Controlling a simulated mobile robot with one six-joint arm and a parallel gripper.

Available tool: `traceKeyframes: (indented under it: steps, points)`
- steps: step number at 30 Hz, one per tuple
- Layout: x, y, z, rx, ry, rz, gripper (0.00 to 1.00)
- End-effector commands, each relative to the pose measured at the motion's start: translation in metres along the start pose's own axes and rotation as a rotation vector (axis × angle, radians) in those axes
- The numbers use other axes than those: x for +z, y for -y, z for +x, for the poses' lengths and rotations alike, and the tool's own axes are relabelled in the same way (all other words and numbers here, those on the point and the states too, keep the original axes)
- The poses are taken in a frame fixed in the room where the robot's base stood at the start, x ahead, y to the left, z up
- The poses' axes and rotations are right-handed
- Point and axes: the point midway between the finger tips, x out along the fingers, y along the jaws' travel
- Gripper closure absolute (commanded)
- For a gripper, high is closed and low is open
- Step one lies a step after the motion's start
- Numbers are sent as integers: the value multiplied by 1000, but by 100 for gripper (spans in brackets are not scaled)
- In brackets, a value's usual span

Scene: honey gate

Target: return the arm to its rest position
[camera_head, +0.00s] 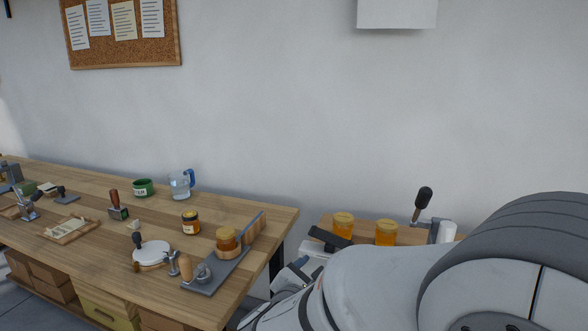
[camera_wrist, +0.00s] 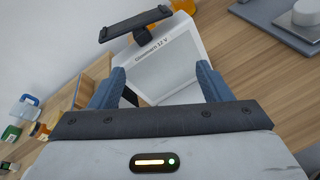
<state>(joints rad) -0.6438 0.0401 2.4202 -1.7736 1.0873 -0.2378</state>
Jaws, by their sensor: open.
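My gripper (camera_wrist: 158,86) is open in the wrist view, its two blue-grey fingers spread wide with nothing held between them. A white box-like device (camera_wrist: 170,65) with printed lettering and a black bar on top shows beyond and between the fingers; I cannot tell the exact gap. In the head view my arm's white links fill the lower right.
Two honey jars (camera_head: 343,225) (camera_head: 386,233) and a black-knobbed lever (camera_head: 423,200) stand behind my arm.

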Motion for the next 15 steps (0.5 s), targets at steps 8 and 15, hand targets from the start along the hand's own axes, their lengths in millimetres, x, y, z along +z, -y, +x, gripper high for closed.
traceKeyframes:
  steps: [8, 15]
  points:
    - [85, 120, -21, -588, -32, 606, 29]
    - [107, 166, -78, -1003, -55, 1204, 29]
